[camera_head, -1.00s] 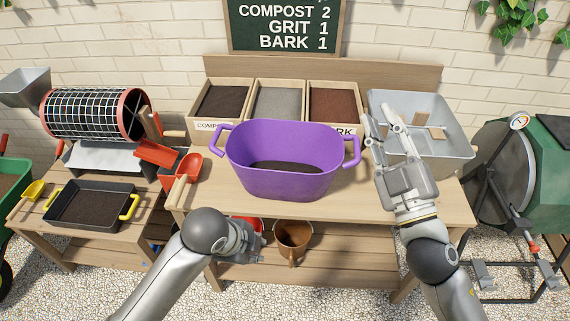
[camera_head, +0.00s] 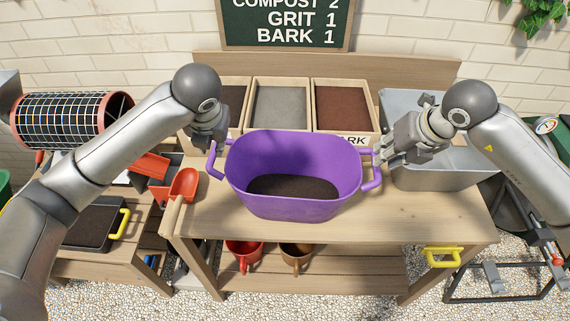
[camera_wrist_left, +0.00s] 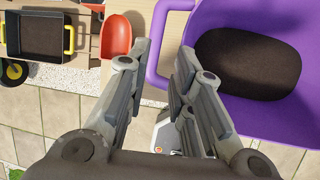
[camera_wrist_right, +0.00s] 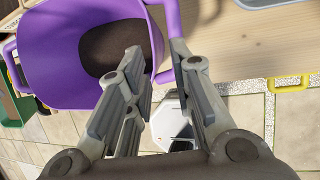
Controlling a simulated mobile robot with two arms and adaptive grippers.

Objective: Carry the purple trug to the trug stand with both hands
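The purple trug (camera_head: 292,207), with dark soil (camera_head: 292,187) in it, sits upright on the wooden bench. My left gripper (camera_head: 216,143) is above the trug's left handle; in the left wrist view the open fingers (camera_wrist_left: 163,62) stand on either side of that handle (camera_wrist_left: 157,45). My right gripper (camera_head: 384,152) is at the right handle (camera_head: 373,178); in the right wrist view its open fingers (camera_wrist_right: 162,68) are apart, with the handle (camera_wrist_right: 175,35) between them near one finger. I cannot tell whether either touches. I cannot identify the trug stand.
Bins of compost, grit (camera_head: 281,105) and bark (camera_head: 341,105) stand behind the trug. A grey metal tub (camera_head: 440,178) is at right, close to my right gripper. A red scoop (camera_head: 184,185) lies left of the trug. The bench front (camera_head: 400,230) is clear.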

